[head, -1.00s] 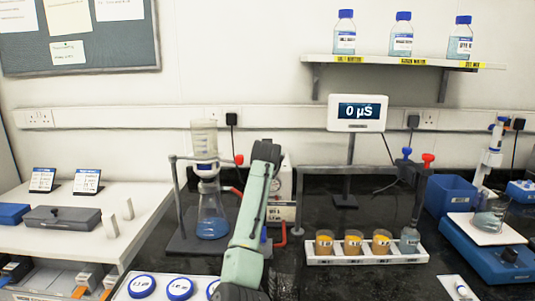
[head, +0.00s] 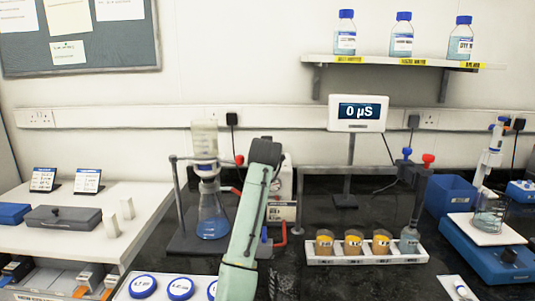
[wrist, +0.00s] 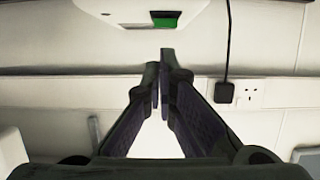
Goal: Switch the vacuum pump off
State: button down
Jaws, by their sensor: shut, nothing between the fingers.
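The vacuum pump (head: 284,188) is a white box with a round gauge and a red-handled part near its base. It stands on the dark bench behind my arm, which hides much of its left side. In the wrist view, a white housing with a lit green rectangle (wrist: 165,20) shows at the top edge; it looks like the pump and its switch, partly cut off. My gripper (wrist: 163,53) is shut and empty, its fingertips just short of the housing in the picture; I cannot tell whether they touch. In the head view my arm hides the gripper.
A filter flask (head: 212,210) on a stand is left of my arm. A rack (head: 366,257) of beakers and a meter (head: 357,113) on a post are to the right. Lidded jars (head: 180,288) stand in front. Wall sockets (wrist: 240,95) show in the wrist view.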

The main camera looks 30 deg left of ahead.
jog(key=v, duration=0.5)
jog(key=shift+s, duration=0.1)
jog(key=shift+d, duration=0.1)
dwell(0.4)
